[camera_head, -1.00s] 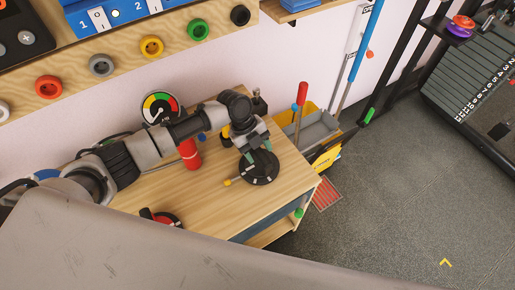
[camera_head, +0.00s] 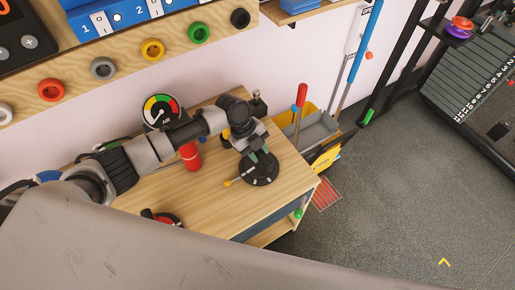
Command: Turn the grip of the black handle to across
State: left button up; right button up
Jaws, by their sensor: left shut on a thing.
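The black handle (camera_head: 262,171) is a round black dial with white marks on the wooden bench top, near its right end. A yellow-tipped pointer (camera_head: 229,183) sticks out from it to the lower left. My left gripper (camera_head: 258,158) reaches down from above and is shut on the grip at the dial's middle. The fingers and wrist hide most of the grip, so its exact angle is hard to tell. My right gripper is not in view.
A red cylinder (camera_head: 190,156) stands left of the dial, with a colored gauge (camera_head: 162,111) behind it. A red-and-black knob (camera_head: 163,218) sits at the bench's front left. A grey bin (camera_head: 318,131) stands beyond the bench. Floor to the right is clear.

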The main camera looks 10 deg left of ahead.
pick_arm(q)
jog(key=n+t+p, duration=0.1)
jog(key=n, duration=0.1)
jog(key=n+t+p, duration=0.1)
jog(key=n+p, duration=0.3)
jog(key=shift+s+r+t, duration=0.2)
jog(key=shift+r+t, duration=0.1)
jog(key=shift+t, duration=0.1)
jog(key=n+t+p, duration=0.1)
jog(key=n+p, duration=0.1)
jog(key=n+t+y+p, duration=0.1)
jog(key=n+p, duration=0.2)
jog(key=shift+s+d+n, duration=0.1)
jog(key=shift+s+n, duration=0.05)
jog(key=shift+n, duration=0.15)
jog(key=n+y+p, duration=0.1)
jog(key=n+p, duration=0.2)
jog(key=shift+d+f+t, duration=0.1)
jog(key=shift+t, duration=0.3)
jog(key=shift+f+n+y+p, duration=0.1)
jog(key=shift+n+y+p, duration=0.4)
jog(key=shift+n, duration=0.4)
jog(key=o, duration=0.9)
jog(key=shift+f, duration=0.1)
